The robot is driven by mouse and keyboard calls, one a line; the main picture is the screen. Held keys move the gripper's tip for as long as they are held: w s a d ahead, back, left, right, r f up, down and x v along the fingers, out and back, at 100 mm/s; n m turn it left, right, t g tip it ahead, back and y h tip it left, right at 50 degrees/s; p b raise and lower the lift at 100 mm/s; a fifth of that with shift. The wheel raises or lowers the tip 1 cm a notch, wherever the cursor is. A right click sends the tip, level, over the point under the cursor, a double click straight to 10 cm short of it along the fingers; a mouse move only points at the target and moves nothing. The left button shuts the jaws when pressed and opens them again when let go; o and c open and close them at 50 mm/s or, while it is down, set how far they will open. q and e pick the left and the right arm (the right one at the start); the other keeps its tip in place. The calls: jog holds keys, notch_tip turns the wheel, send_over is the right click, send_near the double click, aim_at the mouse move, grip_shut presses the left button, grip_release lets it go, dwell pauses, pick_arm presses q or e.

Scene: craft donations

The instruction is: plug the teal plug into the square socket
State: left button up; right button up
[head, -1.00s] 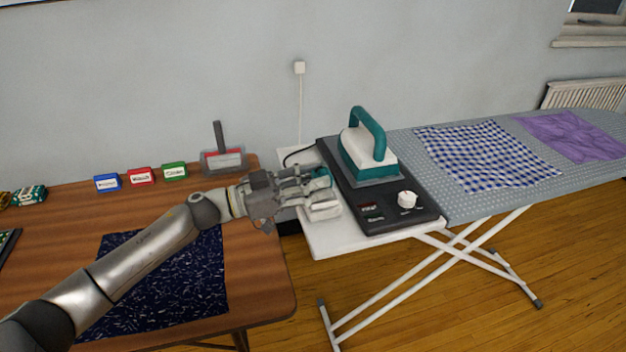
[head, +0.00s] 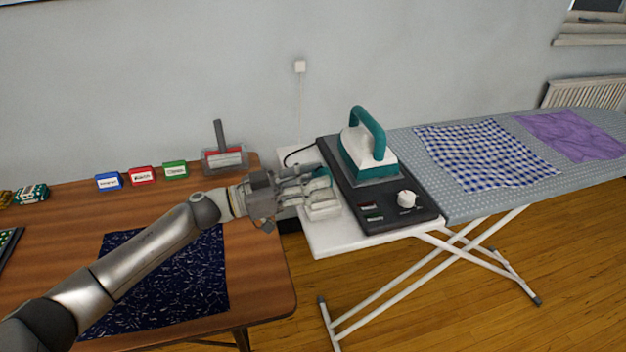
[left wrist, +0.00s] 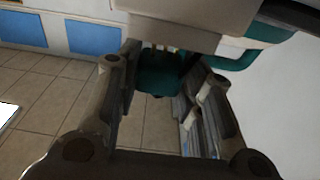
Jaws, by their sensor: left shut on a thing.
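My left gripper (head: 326,190) is at the left end of the ironing board, beside the dark iron station. It is shut on the teal plug (head: 323,173), of which only a little shows past the fingers. In the left wrist view the teal plug (left wrist: 158,78) sits between the two fingers, with small prongs at its upper end close under a pale block (left wrist: 190,15). I cannot tell whether the prongs touch it. I cannot make out the square socket for certain. My right gripper is not in view.
The iron station (head: 428,208) carries a teal and white iron (head: 366,150) and a white knob (head: 406,199). A wooden table (head: 262,295) with a dark blue cloth (head: 200,280) lies under my left arm. Small boxes stand at its back. A white wall box (head: 299,67) has a cord.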

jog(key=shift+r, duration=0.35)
pick_arm(q)
jog(key=shift+f, duration=0.7)
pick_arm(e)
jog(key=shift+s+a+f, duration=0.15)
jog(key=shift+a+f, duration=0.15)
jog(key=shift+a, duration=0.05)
pick_arm(q)
jog(key=shift+s+f, duration=0.1)
